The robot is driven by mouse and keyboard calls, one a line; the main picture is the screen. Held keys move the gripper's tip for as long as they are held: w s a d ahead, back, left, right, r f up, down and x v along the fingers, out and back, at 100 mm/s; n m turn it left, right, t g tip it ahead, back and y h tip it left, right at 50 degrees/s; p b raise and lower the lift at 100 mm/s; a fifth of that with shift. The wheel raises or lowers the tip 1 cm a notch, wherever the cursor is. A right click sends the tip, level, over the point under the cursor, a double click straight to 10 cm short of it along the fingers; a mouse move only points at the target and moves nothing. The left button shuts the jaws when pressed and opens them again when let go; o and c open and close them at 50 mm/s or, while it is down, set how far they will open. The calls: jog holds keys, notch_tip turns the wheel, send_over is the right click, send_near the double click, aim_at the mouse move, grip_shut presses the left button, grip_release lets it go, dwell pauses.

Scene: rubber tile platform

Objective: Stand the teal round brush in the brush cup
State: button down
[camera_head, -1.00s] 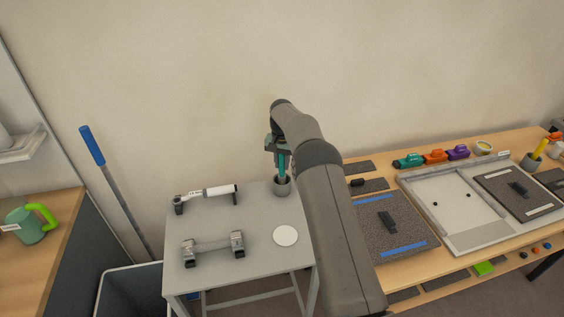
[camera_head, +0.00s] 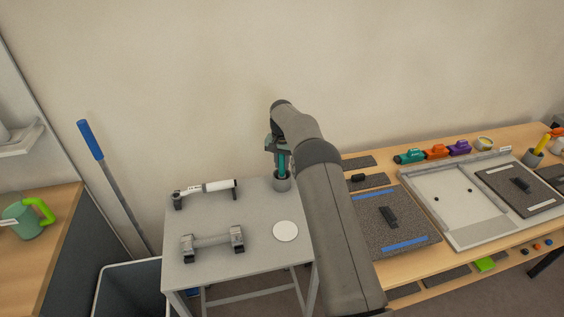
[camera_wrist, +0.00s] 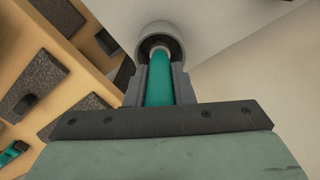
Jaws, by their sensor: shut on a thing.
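The teal round brush (camera_head: 282,162) is upright in the head view, with its lower end inside the grey brush cup (camera_head: 282,184). The cup stands at the back right of the small grey table. My gripper (camera_head: 278,148) is shut on the brush above the cup. In the wrist view the teal handle (camera_wrist: 159,85) lies between my fingers (camera_wrist: 160,88) and runs into the mouth of the cup (camera_wrist: 160,36). The brush's lower end is hidden in the cup, and I cannot tell whether it touches the bottom.
A wooden bench (camera_head: 455,205) with trays and tiles stands to the right. A blue-handled pole (camera_head: 91,140) leans at the left.

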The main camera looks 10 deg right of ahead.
jog(key=shift+f+b, duration=0.4)
jog(key=shift+f, duration=0.3)
jog(key=c, duration=1.2)
grip_release()
jog(key=shift+o, duration=0.2)
jog(key=shift+r, duration=0.1)
notch_tip(320, 180, up, 17)
jog(key=shift+r, duration=0.15)
